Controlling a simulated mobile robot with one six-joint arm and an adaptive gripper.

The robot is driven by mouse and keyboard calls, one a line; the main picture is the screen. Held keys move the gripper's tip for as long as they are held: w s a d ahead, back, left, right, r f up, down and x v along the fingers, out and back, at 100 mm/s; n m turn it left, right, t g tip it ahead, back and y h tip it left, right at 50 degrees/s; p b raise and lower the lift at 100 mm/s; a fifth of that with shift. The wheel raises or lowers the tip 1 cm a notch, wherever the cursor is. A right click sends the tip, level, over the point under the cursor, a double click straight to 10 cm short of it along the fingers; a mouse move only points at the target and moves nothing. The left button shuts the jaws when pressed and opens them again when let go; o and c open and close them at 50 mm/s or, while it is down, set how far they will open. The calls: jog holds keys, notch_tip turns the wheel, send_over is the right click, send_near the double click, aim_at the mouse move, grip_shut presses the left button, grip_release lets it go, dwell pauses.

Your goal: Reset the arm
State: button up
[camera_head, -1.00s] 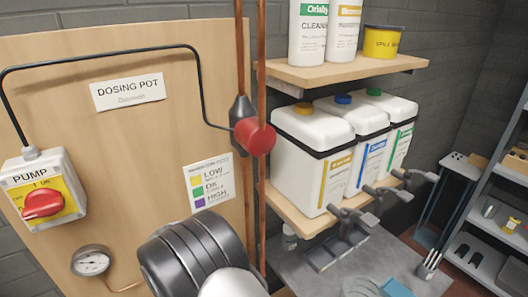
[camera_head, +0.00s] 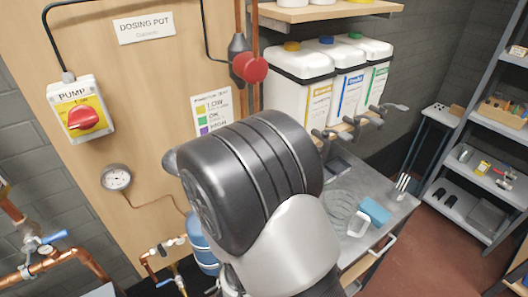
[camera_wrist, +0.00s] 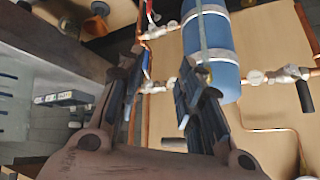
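My arm's dark ribbed joint and pale link fill the lower middle of the head view and hide part of the board and piping; my gripper is not distinguishable there. In the wrist view my gripper (camera_wrist: 160,85) shows two dark fingers standing apart, with nothing held between them. A blue cylinder (camera_wrist: 210,45) with a pale strap and pipework lies beyond the fingers, on the right. The same blue vessel (camera_head: 203,250) shows partly in the head view, left of my arm.
White canisters (camera_head: 345,85) stand on a shelf at right, above a grey bench (camera_head: 395,212). Grey shelving (camera_head: 487,160) stands far right; red floor between is clear.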

jog(key=s+d+r+g+y, duration=0.1)
jog(key=d+r, duration=0.2)
jog(key=r, duration=0.6)
jog(key=d+r+g, duration=0.1)
jog(key=d+r, duration=0.3)
jog(key=r, duration=0.5)
jog(key=s+d+r+h, duration=0.2)
jog(key=s+d+r, duration=0.7)
jog(key=s+d, duration=0.3)
jog(key=s, duration=0.3)
jog(key=shift+d+r+n+g+b, duration=0.3)
jog(key=shift+d+n+g, duration=0.05)
jog(key=shift+n+g, duration=0.05)
